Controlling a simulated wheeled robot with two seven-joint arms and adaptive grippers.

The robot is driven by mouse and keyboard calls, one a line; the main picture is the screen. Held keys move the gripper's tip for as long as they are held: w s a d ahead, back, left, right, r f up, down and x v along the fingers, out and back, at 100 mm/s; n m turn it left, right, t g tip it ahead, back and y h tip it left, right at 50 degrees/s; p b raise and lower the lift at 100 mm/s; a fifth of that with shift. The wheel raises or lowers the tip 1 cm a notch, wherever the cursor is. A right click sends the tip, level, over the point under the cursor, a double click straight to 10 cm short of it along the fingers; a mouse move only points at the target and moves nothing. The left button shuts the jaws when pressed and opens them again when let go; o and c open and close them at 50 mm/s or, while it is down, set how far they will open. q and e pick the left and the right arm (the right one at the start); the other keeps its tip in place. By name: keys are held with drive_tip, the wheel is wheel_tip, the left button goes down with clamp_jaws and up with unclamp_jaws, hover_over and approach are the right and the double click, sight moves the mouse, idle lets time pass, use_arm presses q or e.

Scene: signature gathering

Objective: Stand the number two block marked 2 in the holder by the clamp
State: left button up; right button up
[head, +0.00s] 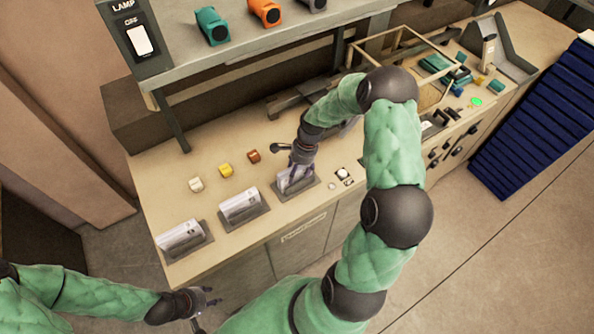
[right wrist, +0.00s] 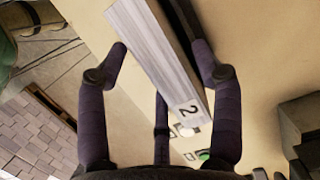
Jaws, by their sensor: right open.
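The block marked 2 (right wrist: 165,65) is long, pale grey and finely striped, and fills the middle of the right wrist view. My right gripper (right wrist: 160,50) is open, with its fingers on either side of this block; I cannot tell whether they touch it. My left gripper (head: 207,305) is open and empty, low in front of the counter. I cannot pick out the clamp with certainty.
Two more holders with pale blocks, a middle one (head: 240,206) and a left one (head: 182,239), stand along the front edge. White (head: 196,184), yellow (head: 226,170) and brown (head: 254,156) small pieces lie behind. A wooden frame (head: 400,50) and shelf (head: 260,45) stand at the back.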

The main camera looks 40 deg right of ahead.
drive_tip(key=shift+d+r, duration=0.1)
drive_tip(key=shift+r, duration=0.2)
drive_tip(key=b+v, duration=0.1)
drive_tip(key=v, duration=1)
drive_tip(key=shift+r+b, duration=0.3)
drive_tip(key=shift+s+f, duration=0.1)
